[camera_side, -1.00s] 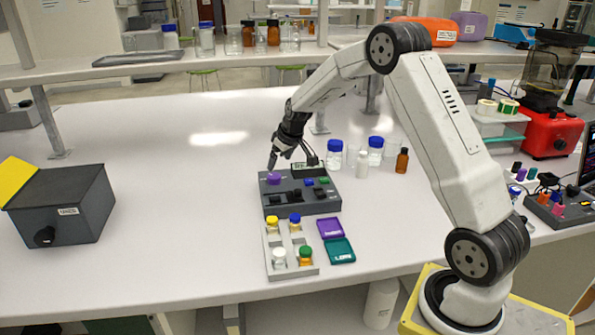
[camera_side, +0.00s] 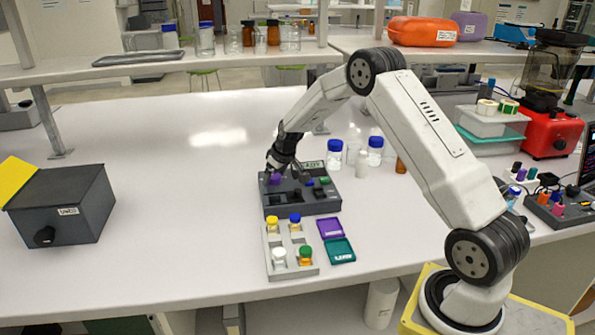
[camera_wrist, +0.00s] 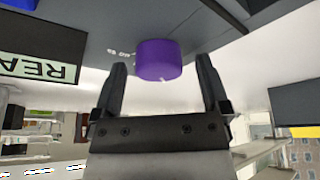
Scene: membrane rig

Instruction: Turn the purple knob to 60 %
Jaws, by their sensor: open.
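The purple knob (camera_side: 275,179) stands on the top left of the dark grey control panel (camera_side: 300,207). In the wrist view the purple knob (camera_wrist: 158,60) shows a small white mark at its lower edge, with small white print beside it on the panel. My gripper (camera_side: 272,171) is at the knob in the side view and partly covers it. In the wrist view my gripper (camera_wrist: 161,72) is open, with one finger on each side of the knob and a gap on both sides. The print by the knob is too small to read.
The panel also bears a blue knob (camera_side: 310,182), a green knob (camera_side: 324,181) and a display (camera_side: 312,166). A grey rack (camera_side: 291,260) with several capped vials stands in front. Blue-capped bottles (camera_side: 375,150) stand behind right.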

